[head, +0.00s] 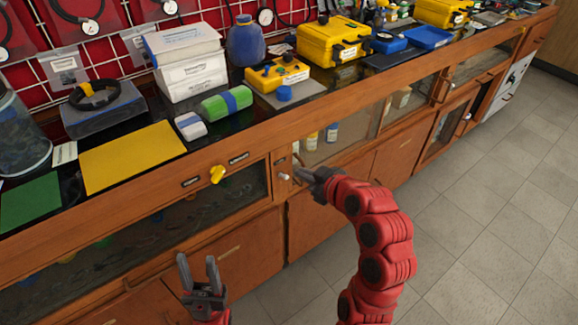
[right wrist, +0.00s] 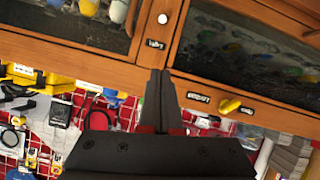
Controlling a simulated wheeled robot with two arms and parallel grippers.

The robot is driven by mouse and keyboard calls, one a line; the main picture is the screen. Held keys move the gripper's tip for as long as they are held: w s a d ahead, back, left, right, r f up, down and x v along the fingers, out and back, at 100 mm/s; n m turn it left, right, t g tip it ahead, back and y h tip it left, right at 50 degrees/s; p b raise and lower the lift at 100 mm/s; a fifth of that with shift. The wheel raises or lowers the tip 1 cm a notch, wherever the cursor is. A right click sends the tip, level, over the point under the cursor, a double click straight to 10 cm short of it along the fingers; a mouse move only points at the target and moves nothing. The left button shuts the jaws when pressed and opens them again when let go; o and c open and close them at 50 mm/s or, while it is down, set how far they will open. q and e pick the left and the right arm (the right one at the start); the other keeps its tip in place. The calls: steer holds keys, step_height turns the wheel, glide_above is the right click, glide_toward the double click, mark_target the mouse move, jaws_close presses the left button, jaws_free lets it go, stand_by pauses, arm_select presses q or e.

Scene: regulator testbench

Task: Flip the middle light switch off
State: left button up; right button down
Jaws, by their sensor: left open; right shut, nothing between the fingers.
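A small white round knob (head: 283,177) sits on a narrow wooden upright of the bench front. It also shows in the right wrist view (right wrist: 163,18), with a dark label by it. A yellow knob (head: 217,174) sits on the wooden rail to its left, between two dark labels; it also shows in the right wrist view (right wrist: 230,105). I cannot tell which fitting is the middle light switch. My right gripper (head: 298,172) is shut and empty, just right of the white knob; contact cannot be told. My left gripper (head: 197,257) is open and empty, low before the cabinets.
The bench top is crowded with a yellow mat (head: 130,157), a green case (head: 220,106) and yellow boxes (head: 333,40). Glass-fronted compartments and wooden doors line the front. The tiled floor (head: 480,200) at right is clear.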

steer(key=shift+w+f, duration=0.1)
glide_above(280, 174)
steer(key=s+d, duration=0.1)
steer(key=s, duration=0.2)
steer(key=f, duration=0.4)
steer(key=shift+s+d+f, duration=0.15)
steer(key=shift+s+f, duration=0.05)
steer(key=shift+d+f, duration=0.25)
steer(key=shift+f, duration=0.35)
steer(key=shift+d+f, duration=0.2)
steer(key=shift+f, duration=0.4)
steer(key=shift+s+d+f, duration=0.1)
steer(key=shift+d+f, duration=0.05)
steer(key=shift+f, duration=0.55)
